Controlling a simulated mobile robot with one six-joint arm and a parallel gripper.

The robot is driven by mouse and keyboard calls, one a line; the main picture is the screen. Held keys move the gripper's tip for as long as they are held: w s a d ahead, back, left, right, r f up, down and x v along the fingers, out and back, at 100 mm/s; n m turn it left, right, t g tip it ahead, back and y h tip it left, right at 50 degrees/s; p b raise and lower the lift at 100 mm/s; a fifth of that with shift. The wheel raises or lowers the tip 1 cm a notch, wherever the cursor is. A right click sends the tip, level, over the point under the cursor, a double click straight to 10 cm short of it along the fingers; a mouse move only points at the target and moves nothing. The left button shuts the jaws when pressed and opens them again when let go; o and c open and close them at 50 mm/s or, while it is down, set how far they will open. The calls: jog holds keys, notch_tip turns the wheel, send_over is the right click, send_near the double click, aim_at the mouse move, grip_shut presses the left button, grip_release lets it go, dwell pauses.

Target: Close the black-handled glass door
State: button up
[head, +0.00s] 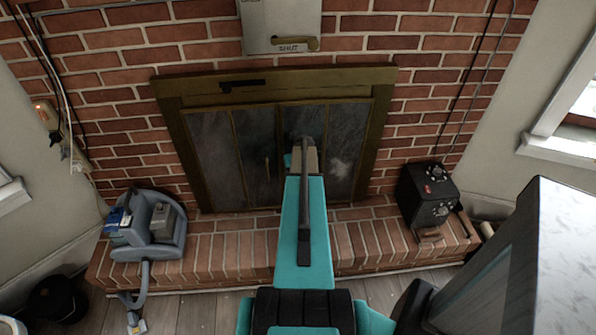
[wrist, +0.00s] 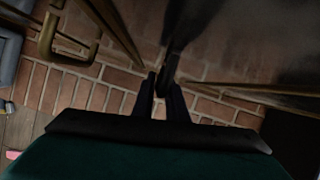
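The fireplace's glass doors (head: 222,155) stand in a brass-coloured frame (head: 170,98), with dark glass panels and vertical brass strips. My gripper (head: 306,145) is in front of the right-hand panels and hides part of them. In the wrist view, a dark upright shape (wrist: 178,40), which looks like the black handle, comes down toward my gripper (wrist: 161,82). Its two dark fingers stand a little apart, with the lower end of that shape at or between their tips. I cannot tell whether they touch it. A brass handle (wrist: 66,42) is at the upper left of the wrist view.
The raised brick hearth (head: 240,250) runs below the doors. A grey-blue vacuum-like machine (head: 148,230) sits on its left and a black box (head: 428,195) on its right. A metal plate marked SHUT (head: 280,22) is above the frame.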

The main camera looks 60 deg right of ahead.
jog(key=o, duration=0.3)
jog(key=shift+w+f, duration=0.1)
jog(key=shift+w, duration=0.1)
jog(key=shift+s, duration=0.1)
jog(key=shift+s, duration=0.1)
jog(key=shift+b+v, duration=1)
jog(key=shift+v, duration=5.9)
